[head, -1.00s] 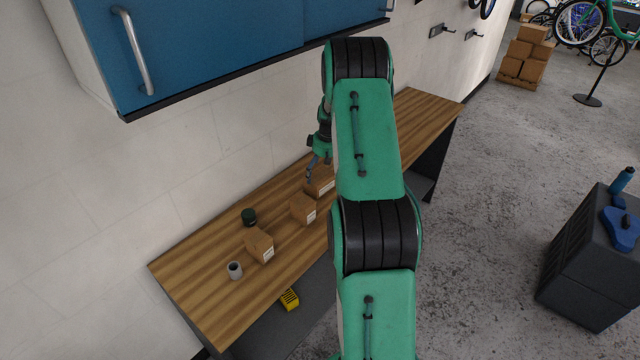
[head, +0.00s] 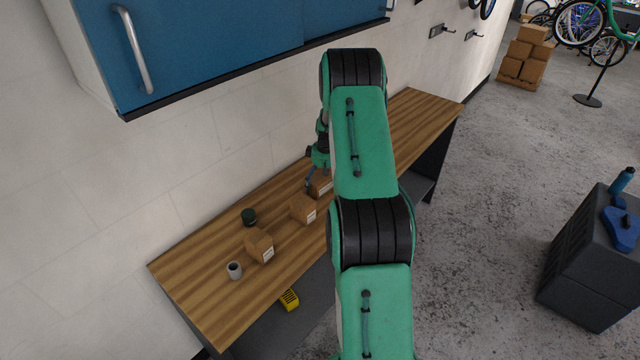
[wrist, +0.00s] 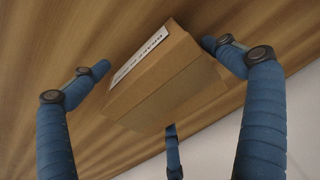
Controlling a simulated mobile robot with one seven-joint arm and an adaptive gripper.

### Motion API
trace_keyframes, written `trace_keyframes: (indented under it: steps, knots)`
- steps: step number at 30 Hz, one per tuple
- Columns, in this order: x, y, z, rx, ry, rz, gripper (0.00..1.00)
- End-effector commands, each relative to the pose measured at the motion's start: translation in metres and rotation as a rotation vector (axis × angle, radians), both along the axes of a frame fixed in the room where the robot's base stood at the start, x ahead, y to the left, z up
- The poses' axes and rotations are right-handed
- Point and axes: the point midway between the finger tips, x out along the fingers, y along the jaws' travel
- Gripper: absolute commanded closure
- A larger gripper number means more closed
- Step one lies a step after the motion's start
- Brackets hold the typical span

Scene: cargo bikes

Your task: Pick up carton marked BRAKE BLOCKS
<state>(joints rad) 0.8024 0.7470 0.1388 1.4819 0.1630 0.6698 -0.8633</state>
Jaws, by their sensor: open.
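A brown carton (wrist: 165,80) with a white label lies on the wooden bench between the fingers of my gripper (wrist: 155,58) in the wrist view. The print is steeply slanted and small but appears to begin with BRAKE. In the head view this carton (head: 323,186) is the farthest of three on the bench, partly hidden by my arm. My gripper (head: 311,187) is open around it, with blue fingers on either side and a third finger beyond. I see no firm grip on it.
Two similar cartons stand nearer, a middle one (head: 302,209) and a near one (head: 259,245). A dark green round item (head: 249,217) and a grey cup (head: 235,270) stand beside them. A blue wall cabinet (head: 210,45) hangs above the bench (head: 190,278).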

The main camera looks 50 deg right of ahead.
Motion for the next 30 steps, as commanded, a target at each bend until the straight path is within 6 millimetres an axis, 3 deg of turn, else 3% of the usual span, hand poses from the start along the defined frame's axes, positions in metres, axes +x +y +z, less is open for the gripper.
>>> trace_keyframes:
  steps: [16,25,30]
  knots:
    - [0.0001,-0.0001,0.0000,0.000,0.000,0.000,0.02]
    - [-0.0002,-0.0002,-0.0004,0.000,0.000,0.000,0.62]
    - [0.0001,-0.0005,-0.0001,-0.001,-0.001,0.000,0.62]
